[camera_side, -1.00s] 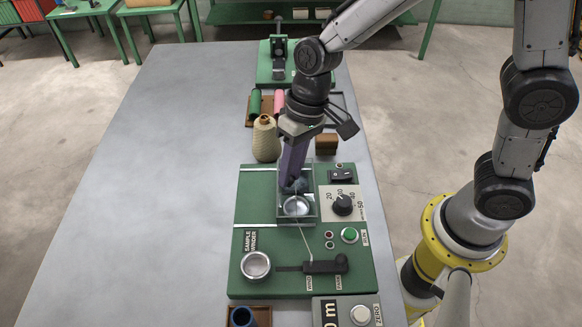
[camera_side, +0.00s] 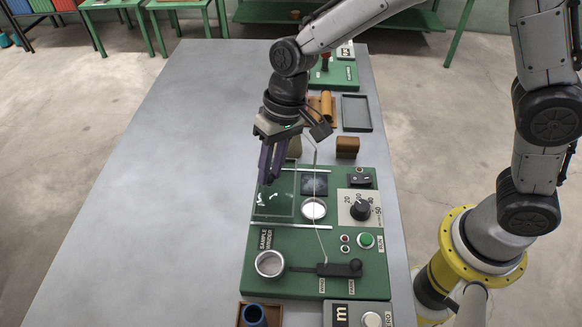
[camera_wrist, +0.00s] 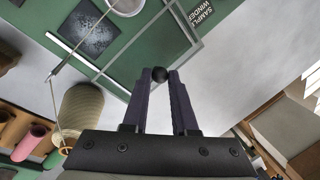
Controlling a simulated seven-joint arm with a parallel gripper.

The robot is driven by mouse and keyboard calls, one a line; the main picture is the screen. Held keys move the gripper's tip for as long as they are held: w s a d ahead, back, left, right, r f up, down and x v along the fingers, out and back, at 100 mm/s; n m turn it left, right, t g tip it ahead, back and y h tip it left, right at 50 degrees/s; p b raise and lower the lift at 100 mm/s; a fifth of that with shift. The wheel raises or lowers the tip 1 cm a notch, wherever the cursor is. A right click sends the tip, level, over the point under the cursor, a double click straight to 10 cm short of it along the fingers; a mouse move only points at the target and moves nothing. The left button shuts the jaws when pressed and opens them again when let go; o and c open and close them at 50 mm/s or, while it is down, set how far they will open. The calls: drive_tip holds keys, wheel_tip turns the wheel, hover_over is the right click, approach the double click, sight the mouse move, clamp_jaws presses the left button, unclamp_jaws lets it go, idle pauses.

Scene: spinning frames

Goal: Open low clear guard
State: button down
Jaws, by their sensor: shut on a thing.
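The low clear guard (camera_side: 275,214) shows as a thin-edged, see-through square over the left part of the green sample winder (camera_side: 262,290). Its pale edges also show in the wrist view (camera_wrist: 196,46). My gripper (camera_side: 267,182) is at the guard, left of the dark square plate (camera_side: 314,184) and the round silver part (camera_side: 313,209), which lie uncovered. In the wrist view my gripper (camera_wrist: 159,82) is shut on a small black knob (camera_wrist: 159,74) at its fingertips. The guard's exact tilt is hard to tell.
A thin wire guide with a thread arm stands by the plate. A dial (camera_side: 361,210), green button (camera_side: 366,241) and black lever (camera_side: 338,269) lie to the right. A thread cone (camera_wrist: 83,110) and coloured spools are close behind my gripper. The table's left side (camera_side: 160,190) is clear.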

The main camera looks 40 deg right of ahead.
sight(284, 174)
drive_tip(key=shift+w+a+r, duration=0.1)
drive_tip(key=shift+w+a, duration=0.1)
drive_tip(key=shift+w, duration=0.05)
drive_tip(key=c, duration=0.7)
unclamp_jaws()
drive_tip(key=shift+s, duration=0.1)
drive_tip(key=v, duration=1.3)
drive_tip(key=shift+d+r, duration=0.15)
drive_tip(key=shift+r, duration=0.2)
